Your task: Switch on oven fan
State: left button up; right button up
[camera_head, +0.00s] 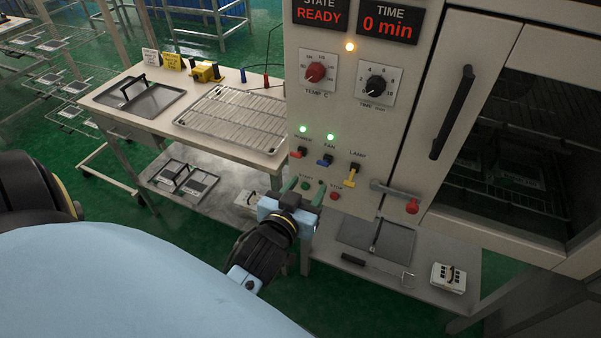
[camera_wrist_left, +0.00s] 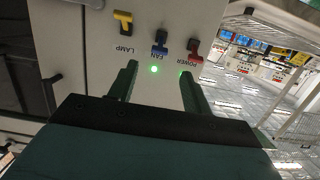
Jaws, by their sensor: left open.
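The oven's control panel carries a blue fan switch (camera_head: 325,161) between the red power switch (camera_head: 297,153) and the yellow lamp switch (camera_head: 350,178). Green lights glow above power and fan. The fan switch also shows in the left wrist view (camera_wrist_left: 160,44), upside down, beyond my fingertips, its lever tilted differently from the lamp's. My left gripper (camera_head: 304,190) is open and empty below the switches, by the start and stop buttons; it also shows in the left wrist view (camera_wrist_left: 158,80). It appears apart from the fan switch. My right gripper is not in view.
The display (camera_head: 321,15) reads READY and 0 min. A red-knobbed handle (camera_head: 411,206) juts out right of my gripper, and the oven door (camera_head: 497,100) is at the right. A table (camera_head: 155,120) with trays and a wire rack stands left; a lower shelf (camera_head: 430,260) lies beneath.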

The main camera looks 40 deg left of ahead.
pick_arm(q)
jog(key=shift+v, duration=1.3)
jog(key=s+d+f+m+g+h+b, duration=0.1)
jog(key=s+d+f+g, duration=0.15)
jog(key=f, duration=0.95)
jog(key=s+d+f+m+g+h+b, duration=0.15)
jog(key=s+f, duration=0.25)
jog(key=f, duration=0.7)
jog(key=s+d+f+m+g+h, duration=0.1)
jog(key=s+d+f+g+h, duration=0.2)
jog(key=f, duration=0.9)
jog(key=s+a+f+g+y+b, duration=0.1)
jog(key=s+a+f+g, duration=0.2)
jog(key=s+f, duration=0.5)
jog(key=s+a+f+m+g+y+b, duration=0.1)
jog(key=s+a+f+g, duration=0.2)
jog(key=s+f, duration=0.5)
jog(key=s+g, duration=0.1)
jog(key=s, duration=0.6)
jog(key=shift+s, duration=0.25)
jog(key=shift+f+m, duration=0.1)
jog(key=shift+m, duration=0.15)
